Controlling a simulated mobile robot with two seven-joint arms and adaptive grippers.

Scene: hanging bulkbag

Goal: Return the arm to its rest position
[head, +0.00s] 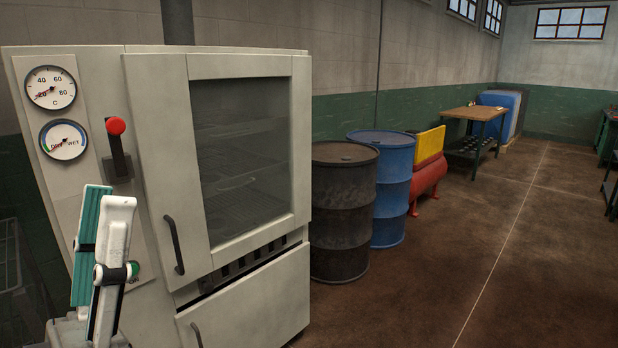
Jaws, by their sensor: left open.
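My left gripper (108,196) is at the lower left of the head view, pointing up. It is open, with one teal-padded finger and one white finger, and I see nothing held between them. It is in front of the control panel side of a grey cabinet (150,200). A green button (134,269) on the panel shows partly behind the white finger; I cannot tell whether they touch. A black lever with a red knob (116,126) is above the gripper. My right gripper is not in view.
The cabinet has two dials (51,87), a glass door and a lower door. A dark drum (343,215), a blue drum (388,185) and a red and yellow machine (430,170) stand to its right. A wooden workbench (474,114) is farther back. The brown floor at right is clear.

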